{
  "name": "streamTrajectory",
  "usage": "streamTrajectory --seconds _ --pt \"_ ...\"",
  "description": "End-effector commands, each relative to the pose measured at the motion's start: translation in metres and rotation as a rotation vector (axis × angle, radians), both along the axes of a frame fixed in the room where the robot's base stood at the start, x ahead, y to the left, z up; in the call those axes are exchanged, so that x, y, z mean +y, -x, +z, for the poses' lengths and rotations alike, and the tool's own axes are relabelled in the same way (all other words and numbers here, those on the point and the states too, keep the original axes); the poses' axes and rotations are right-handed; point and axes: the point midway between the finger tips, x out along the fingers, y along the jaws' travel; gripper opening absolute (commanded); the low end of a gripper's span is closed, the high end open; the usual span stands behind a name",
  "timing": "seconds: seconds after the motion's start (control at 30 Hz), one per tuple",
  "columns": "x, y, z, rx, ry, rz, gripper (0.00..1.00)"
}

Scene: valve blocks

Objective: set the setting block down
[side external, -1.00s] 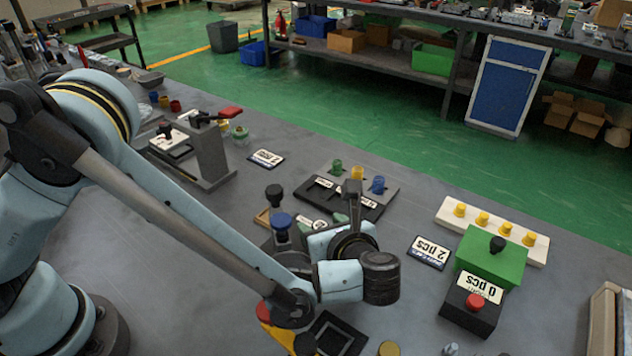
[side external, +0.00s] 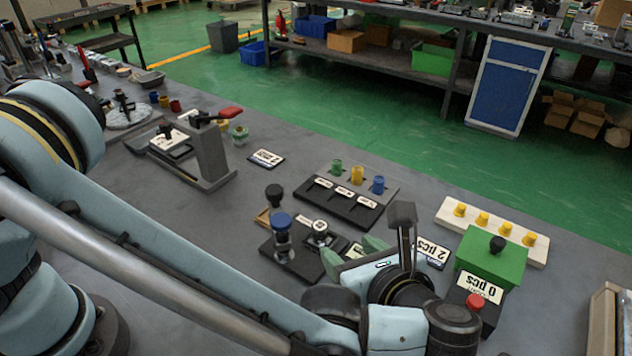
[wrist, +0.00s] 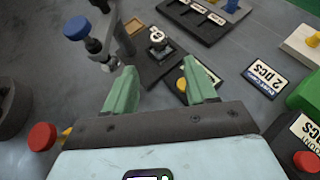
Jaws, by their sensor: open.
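A small dark block with a round white tag, which I take to be the setting block (side external: 319,232), sits on a black base plate next to a blue-knobbed post (side external: 282,228). In the wrist view the block (wrist: 160,47) is ahead of the fingertips, apart from them and uncovered. My gripper (side external: 350,251) is open, its two green fingers spread with nothing held between them. In the wrist view my gripper (wrist: 159,67) points at the bare front part of the base plate. The block's underside is hidden.
A black labelled rack (side external: 345,203) with coloured knobs stands behind the block. A green box (side external: 490,257) and a red-button box (side external: 472,302) stand to the right, near a "2 pcs" card (side external: 433,252). A yellow disc (wrist: 182,85) lies near my right finger. Open table lies beyond the rack.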

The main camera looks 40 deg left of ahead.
Motion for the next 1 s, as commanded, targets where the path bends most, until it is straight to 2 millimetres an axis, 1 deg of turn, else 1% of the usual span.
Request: streamTrajectory --seconds 0.2,0.57,0.67,0.77,0.87,1.0 --pt "-0.005 0.004 0.003 0.0 0.0 0.0 0.61" --pt "-0.005 0.003 0.003 -0.001 0.003 0.002 0.61" --pt "-0.001 -0.001 0.004 -0.016 0.042 0.036 0.61" --pt "0.01 -0.011 0.005 -0.057 0.15 0.13 0.61" --pt "0.025 -0.024 0.007 -0.129 0.317 0.295 0.61" --pt "0.047 -0.039 0.012 -0.251 0.568 0.6 0.61"
